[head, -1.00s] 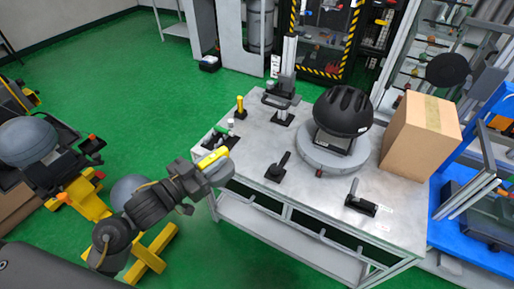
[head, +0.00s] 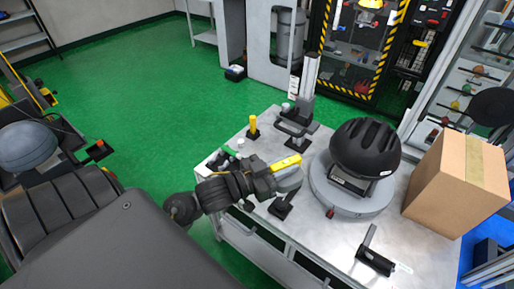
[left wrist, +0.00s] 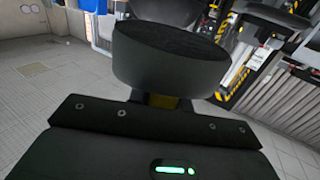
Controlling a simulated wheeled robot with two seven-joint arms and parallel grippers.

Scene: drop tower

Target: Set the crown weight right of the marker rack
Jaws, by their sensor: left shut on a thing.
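My left gripper (head: 288,178), with a yellow stripe on its back, hangs over the table's front left part. It is shut on a round, drum-shaped piece, which I take to be the crown weight; it looks dark in the left wrist view (left wrist: 168,55). The fingers are hidden from the head view. A low dark rack with green and white pieces (head: 229,153), seemingly the marker rack, stands at the table's left end. The gripper is to the right of it and partly in front. My right gripper is not in view.
A black helmet (head: 366,147) sits on a round grey turntable (head: 345,200). A cardboard box (head: 458,185) stands to its right. A black upright handle on a base (head: 281,209) is close below the gripper. A yellow-topped post (head: 253,126) and a black stand (head: 297,130) are behind.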

